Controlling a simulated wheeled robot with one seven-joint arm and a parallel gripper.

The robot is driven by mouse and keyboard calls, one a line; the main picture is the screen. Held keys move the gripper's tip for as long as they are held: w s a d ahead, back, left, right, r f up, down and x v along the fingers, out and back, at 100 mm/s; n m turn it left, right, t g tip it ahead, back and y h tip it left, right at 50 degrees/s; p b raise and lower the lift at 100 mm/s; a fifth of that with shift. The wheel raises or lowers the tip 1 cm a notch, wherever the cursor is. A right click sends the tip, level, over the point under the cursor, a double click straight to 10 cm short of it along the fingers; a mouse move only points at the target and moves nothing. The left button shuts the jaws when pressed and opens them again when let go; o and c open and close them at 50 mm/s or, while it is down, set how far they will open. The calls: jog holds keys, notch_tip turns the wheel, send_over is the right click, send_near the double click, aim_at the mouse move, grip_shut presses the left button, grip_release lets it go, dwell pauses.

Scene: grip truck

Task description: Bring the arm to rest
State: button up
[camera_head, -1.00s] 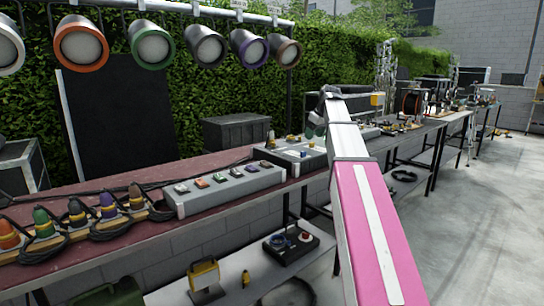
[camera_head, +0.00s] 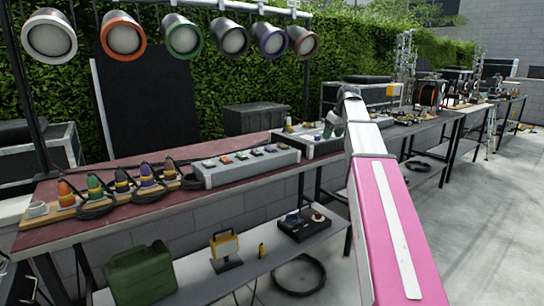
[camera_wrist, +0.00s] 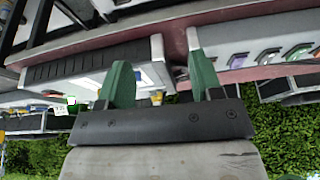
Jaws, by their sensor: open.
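My arm, with its pink and white link, reaches from the lower right over the row of benches in the head view. My gripper (camera_head: 334,124) is at its far end, above the bench beside the grey control box (camera_head: 318,147). In the wrist view my gripper (camera_wrist: 158,84) shows two green fingers standing well apart. Nothing is between them. The view there is turned upside down, with the bench edge behind the fingers.
A grey switch box (camera_head: 247,168) and a row of coloured plugs (camera_head: 122,187) lie on the red bench top (camera_head: 60,236). A green case (camera_head: 141,272) and a yellow lamp (camera_head: 225,247) stand on the lower shelf. Stage lights (camera_head: 184,38) hang above. Concrete floor at right is clear.

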jog(key=s+a+f+m+g, duration=0.1)
jog(key=s+f, duration=0.2)
jog(key=f, duration=0.6)
jog(key=s+a+f+m+h, duration=0.1)
jog(key=s+f, duration=0.3)
jog(key=f, duration=0.4)
jog(key=s+a+f+m+g, duration=0.1)
jog(key=s+a+f+m, duration=0.15)
jog(key=f, duration=0.65)
jog(key=s+a+f+m+g+h, duration=0.1)
jog(key=s+f+m, duration=0.1)
jog(key=s+f, duration=1.6)
jog(key=shift+s+a+f, duration=0.2)
jog(key=shift+a+f, duration=0.1)
jog(key=shift+a, duration=0.05)
jog(key=shift+w, duration=0.1)
